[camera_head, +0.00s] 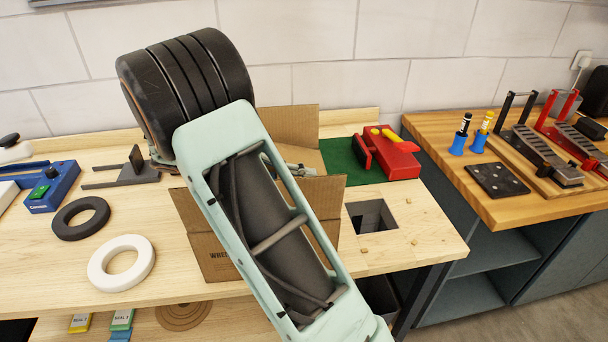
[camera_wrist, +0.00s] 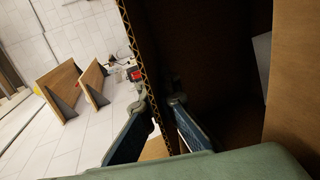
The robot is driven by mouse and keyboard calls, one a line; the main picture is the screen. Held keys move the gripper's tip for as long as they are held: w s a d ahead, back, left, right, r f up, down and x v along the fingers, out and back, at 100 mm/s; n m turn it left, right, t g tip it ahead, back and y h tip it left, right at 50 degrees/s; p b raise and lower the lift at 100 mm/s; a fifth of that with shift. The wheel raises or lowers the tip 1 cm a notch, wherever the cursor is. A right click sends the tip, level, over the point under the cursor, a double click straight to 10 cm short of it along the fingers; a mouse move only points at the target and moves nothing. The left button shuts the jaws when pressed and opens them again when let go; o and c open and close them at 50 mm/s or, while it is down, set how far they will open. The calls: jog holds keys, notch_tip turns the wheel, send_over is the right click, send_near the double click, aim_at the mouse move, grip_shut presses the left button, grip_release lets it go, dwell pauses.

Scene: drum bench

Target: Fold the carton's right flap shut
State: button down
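The brown carton (camera_head: 215,262) stands on the wooden bench, partly hidden behind my arm. Its back flap (camera_head: 292,122) stands up. A cardboard panel, seemingly the right flap (camera_head: 326,198), stands up at its right side. My gripper (camera_head: 300,170) is at the carton's top right, mostly hidden by the arm in the head view. In the wrist view, its two dark blue fingers (camera_wrist: 157,104) are apart, on either side of a panel's corrugated edge (camera_wrist: 138,62). Gaps seem to show beside the panel, but contact is unclear. The dark carton interior (camera_wrist: 215,60) lies to the right.
A red block device (camera_head: 397,162) on a green mat (camera_head: 343,157) is behind right. A square hole (camera_head: 371,216) opens in the bench right of the carton. A black ring (camera_head: 80,218) and a white ring (camera_head: 121,262) lie left. A second bench (camera_head: 530,208) is far right.

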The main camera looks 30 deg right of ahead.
jog(key=c, duration=2.7)
grip_release()
jog(key=o, duration=0.5)
jog(key=v, duration=1.2)
jog(key=shift+c, duration=0.6)
